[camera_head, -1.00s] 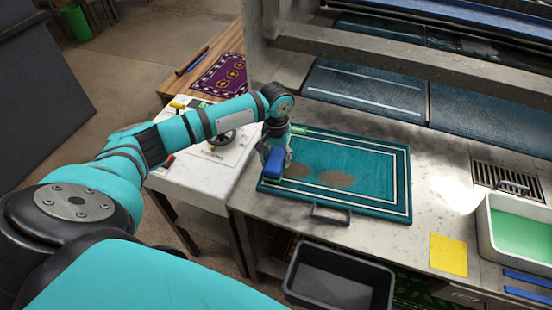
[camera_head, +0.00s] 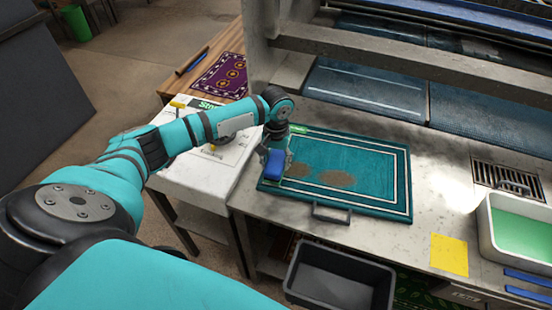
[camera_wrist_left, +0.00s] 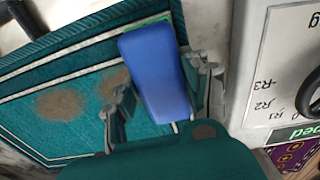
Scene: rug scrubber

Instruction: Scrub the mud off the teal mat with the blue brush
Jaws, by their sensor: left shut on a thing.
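The teal mat (camera_head: 365,165) with white border lines lies flat on the grey counter. Two brown mud patches show on it; the larger mud patch (camera_head: 338,180) is left of the mat's middle, the other mud patch (camera_head: 298,170) is close to the brush. My left gripper (camera_head: 273,172) is shut on the blue brush (camera_head: 274,160) over the mat's left edge. In the left wrist view the blue brush (camera_wrist_left: 158,75) sits between both fingers and covers part of the border. Its bristles are hidden, so I cannot tell if they touch the mat. My right gripper is not in view.
A white sink tray with green liquid (camera_head: 520,233) and a drain grate (camera_head: 505,180) are at the right. A yellow cloth (camera_head: 449,254) lies on the counter front. A dark bin (camera_head: 338,278) stands below the edge. A white control panel (camera_head: 205,165) is left of the mat.

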